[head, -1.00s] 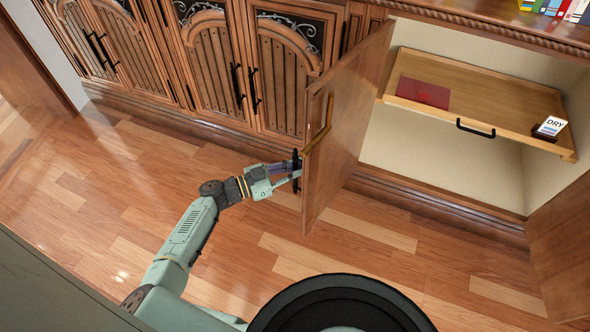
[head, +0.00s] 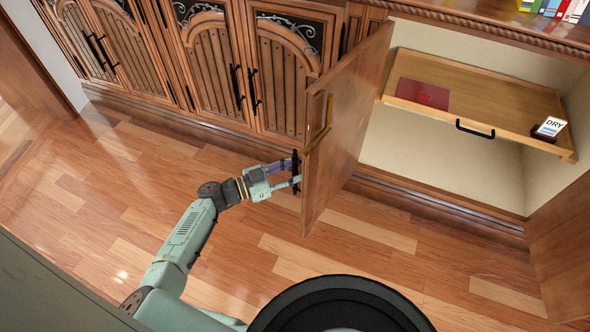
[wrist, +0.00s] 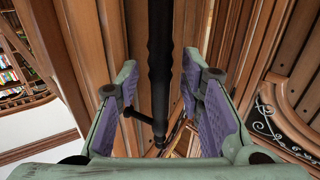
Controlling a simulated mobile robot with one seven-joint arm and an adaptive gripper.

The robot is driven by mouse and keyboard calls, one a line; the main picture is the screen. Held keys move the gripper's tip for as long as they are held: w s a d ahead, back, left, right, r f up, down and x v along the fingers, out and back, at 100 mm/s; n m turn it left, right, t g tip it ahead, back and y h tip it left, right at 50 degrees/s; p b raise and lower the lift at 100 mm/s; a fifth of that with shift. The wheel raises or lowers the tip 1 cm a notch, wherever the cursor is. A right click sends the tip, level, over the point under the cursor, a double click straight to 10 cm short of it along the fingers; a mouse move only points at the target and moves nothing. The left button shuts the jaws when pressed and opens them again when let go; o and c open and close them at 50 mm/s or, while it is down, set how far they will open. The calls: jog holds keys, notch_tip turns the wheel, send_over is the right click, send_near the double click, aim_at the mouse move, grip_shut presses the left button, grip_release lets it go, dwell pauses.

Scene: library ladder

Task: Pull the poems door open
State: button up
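A wooden cabinet door (head: 345,130) stands swung well out from the cabinet; no label shows on it, so I cannot confirm it is the poems door. A brass-coloured handle (head: 319,126) is on the face towards me. My gripper (head: 291,174) is at that black handle. In the wrist view, the black bar (wrist: 160,60) stands upright between the two purple finger pads of my gripper (wrist: 160,85), with a gap on each side. The fingers are open.
Inside the open cabinet, a wooden pull-out shelf (head: 480,92) with a black handle holds a dark red book (head: 422,94) and a card marked DRY (head: 550,126). Another door panel (head: 562,245) stands at right. Closed arched doors (head: 285,75) line the left. The wooden floor (head: 110,180) is clear.

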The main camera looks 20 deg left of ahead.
jog(key=v, duration=1.1)
jog(key=shift+s+a, duration=0.2)
jog(key=shift+a, duration=0.1)
